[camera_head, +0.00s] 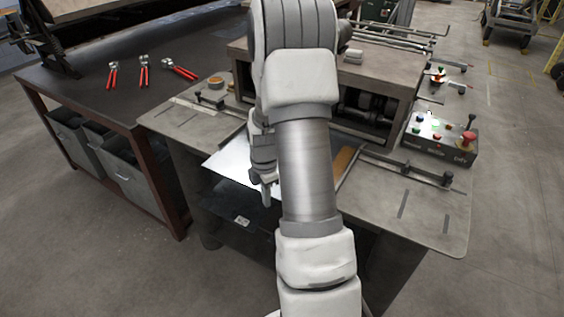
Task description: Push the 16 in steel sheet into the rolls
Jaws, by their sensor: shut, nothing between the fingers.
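The steel sheet (233,160) lies flat on the machine's feed table, bright and partly hidden behind my arm. The rolls (356,104) show as dark cylinders inside the machine housing behind the sheet; my arm covers part of them. My gripper (266,196) points down at the sheet's near side, just left of my forearm. Its fingers are shut with nothing between them. I cannot tell whether the fingertips touch the sheet's edge.
A control box (440,138) with coloured buttons and a red knob stands at the right. A guide bar (405,169) lies on the table's right part. A dark workbench (95,105) at the left holds red-handled pliers (144,72). Open floor lies at the front left.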

